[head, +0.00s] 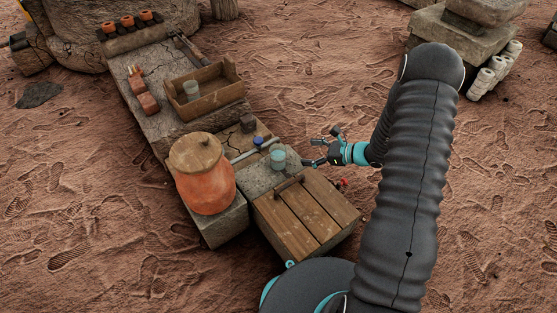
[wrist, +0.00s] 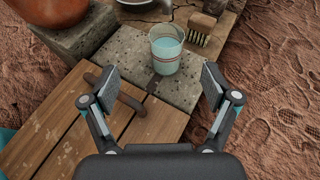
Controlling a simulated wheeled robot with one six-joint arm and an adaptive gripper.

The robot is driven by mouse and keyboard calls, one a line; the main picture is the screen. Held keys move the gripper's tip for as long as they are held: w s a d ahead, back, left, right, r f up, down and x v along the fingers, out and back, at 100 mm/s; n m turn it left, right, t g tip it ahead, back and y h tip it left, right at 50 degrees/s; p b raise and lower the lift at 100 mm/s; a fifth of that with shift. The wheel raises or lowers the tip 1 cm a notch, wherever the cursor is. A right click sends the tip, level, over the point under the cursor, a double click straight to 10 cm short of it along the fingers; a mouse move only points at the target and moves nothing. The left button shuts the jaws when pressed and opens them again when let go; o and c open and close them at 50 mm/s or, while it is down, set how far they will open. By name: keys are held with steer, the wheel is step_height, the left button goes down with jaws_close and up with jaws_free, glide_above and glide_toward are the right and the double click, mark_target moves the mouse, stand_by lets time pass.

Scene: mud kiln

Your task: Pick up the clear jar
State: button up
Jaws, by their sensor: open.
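In the head view a small glass vessel with pale blue contents (head: 278,159) stands on the slab, left of my gripper (head: 322,148). Another clear glass jar (head: 191,90) stands in the wooden tray farther back. I cannot tell from the pictures which jar the task means.
A wooden slatted lid (head: 305,215) with a dark handle lies in front of the slab. A lidded orange clay pot (head: 205,185) stands at its left. A wooden tray (head: 222,95) is behind. A brush (wrist: 201,28) lies beyond the jar. Open sandy ground is at the right.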

mark_target(278, 151)
steer(key=shift+w+d+f+b+x, duration=0.1)
steer(key=shift+w+d+f+x, duration=0.05)
steer(key=shift+x, duration=2.2)
steer(key=shift+w+d+f+b+x, duration=0.15)
steer(key=shift+w+x, duration=0.05)
steer(key=shift+x, duration=2.1)
steer(key=shift+w+d+f+b+x, duration=0.1)
steer(key=shift+w+d+f+x, duration=0.05)
steer(key=shift+x, duration=2.2)
steer(key=c, duration=1.4)
